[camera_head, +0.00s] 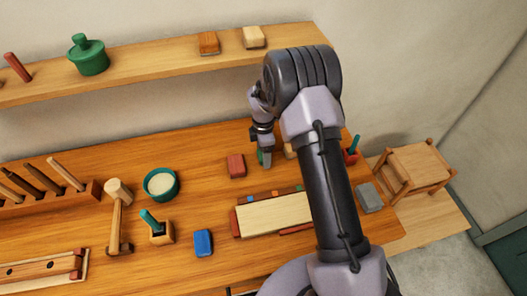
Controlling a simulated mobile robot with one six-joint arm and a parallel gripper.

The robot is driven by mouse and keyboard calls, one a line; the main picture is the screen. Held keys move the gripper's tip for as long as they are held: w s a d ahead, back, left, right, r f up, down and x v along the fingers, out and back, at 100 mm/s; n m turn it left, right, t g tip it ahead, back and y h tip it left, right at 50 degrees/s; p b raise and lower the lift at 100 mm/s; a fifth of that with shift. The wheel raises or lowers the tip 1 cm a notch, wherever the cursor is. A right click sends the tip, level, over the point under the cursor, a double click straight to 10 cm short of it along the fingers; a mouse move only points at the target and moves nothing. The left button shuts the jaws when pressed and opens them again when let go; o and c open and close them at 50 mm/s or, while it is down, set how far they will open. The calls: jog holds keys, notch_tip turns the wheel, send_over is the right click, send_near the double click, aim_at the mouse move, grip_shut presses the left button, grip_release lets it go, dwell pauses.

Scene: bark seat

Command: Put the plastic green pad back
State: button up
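My gripper (265,154) points down over the back middle of the workbench, just right of a red block. A small green piece (260,157), probably the green pad, shows beside its fingertips; most of it is hidden behind the finger. I cannot tell whether the fingers are closed on it or whether it touches the bench. Similar blocks lie on the bench: a red one (235,166), a blue one (203,242) and a grey one (370,197).
A pale board (272,214) in a wooden frame lies in front of my gripper, partly behind my arm. A mallet (117,210), teal bowl (161,184) and tool rack (45,195) stand left. A shelf (150,66) with a green pot (87,56) runs above.

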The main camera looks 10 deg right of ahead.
jog(key=s+a+r+m+t+p, duration=0.1)
jog(key=s+r+m, duration=0.3)
jog(key=r, duration=1)
jog(key=s+r+m+t+p, duration=0.1)
jog(key=s+r+m+p, duration=0.15)
jog(key=r, duration=1.15)
jog(key=s+a+r+m+t+y, duration=0.1)
jog(key=s+r+m, duration=0.3)
jog(key=s+m, duration=0.4)
jog(key=s+a+r+m+t+y, duration=0.1)
jog(key=s+r+m, duration=0.3)
jog(key=s+m, duration=0.4)
jog(key=s+a+t, duration=0.1)
jog(key=s, duration=0.6)
jog(key=shift+s+t+b, duration=0.3)
jog(key=shift+s+t, duration=0.1)
